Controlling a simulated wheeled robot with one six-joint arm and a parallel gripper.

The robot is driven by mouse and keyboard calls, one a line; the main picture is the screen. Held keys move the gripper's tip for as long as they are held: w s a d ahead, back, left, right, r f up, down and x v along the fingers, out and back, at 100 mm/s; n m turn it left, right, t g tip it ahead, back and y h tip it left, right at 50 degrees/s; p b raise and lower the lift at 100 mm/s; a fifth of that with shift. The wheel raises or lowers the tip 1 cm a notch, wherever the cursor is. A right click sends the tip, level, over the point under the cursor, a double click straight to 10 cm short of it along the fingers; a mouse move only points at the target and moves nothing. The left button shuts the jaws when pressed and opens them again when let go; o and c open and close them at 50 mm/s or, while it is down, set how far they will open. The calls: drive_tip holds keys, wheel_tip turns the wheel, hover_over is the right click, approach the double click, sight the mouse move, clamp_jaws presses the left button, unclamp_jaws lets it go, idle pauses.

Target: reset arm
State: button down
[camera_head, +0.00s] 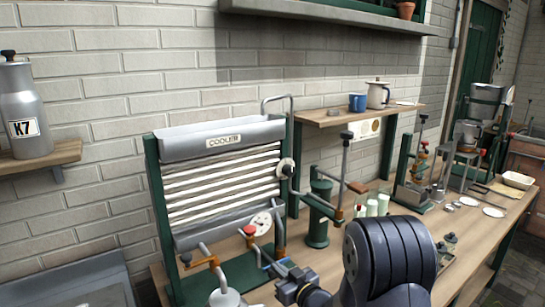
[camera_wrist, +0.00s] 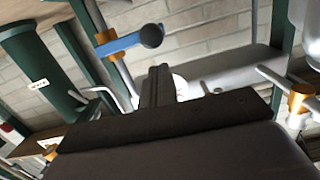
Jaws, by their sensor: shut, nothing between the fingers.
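My gripper (camera_wrist: 160,75) shows in the wrist view with its dark fingers shut together and nothing between them. It points towards the pipes and fittings in front of the brick wall. A blue lever (camera_wrist: 128,42) with a dark round end is just beyond the fingertips, to their upper left. In the head view my dark arm fills the bottom middle, in front of the cooler (camera_head: 225,140) and over the front of the bench. The fingertips cannot be made out clearly there.
The cooler stands on the wooden bench (camera_head: 463,222), with a green hand pump (camera_head: 317,215) to its right. Small bottles (camera_head: 372,207) stand near my arm. A raised shelf (camera_head: 340,116) holds a blue mug (camera_head: 357,102). A K7 can (camera_head: 22,105) stands at far left.

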drive_tip(key=s+d+r+m+h+b, duration=0.1)
drive_tip(key=s+d+r+b, duration=0.1)
drive_tip(key=s+d+r, duration=0.2)
drive_tip(key=v, duration=0.6)
drive_tip(key=shift+f, duration=0.25)
drive_tip(key=shift+s, duration=0.15)
idle(0.4)
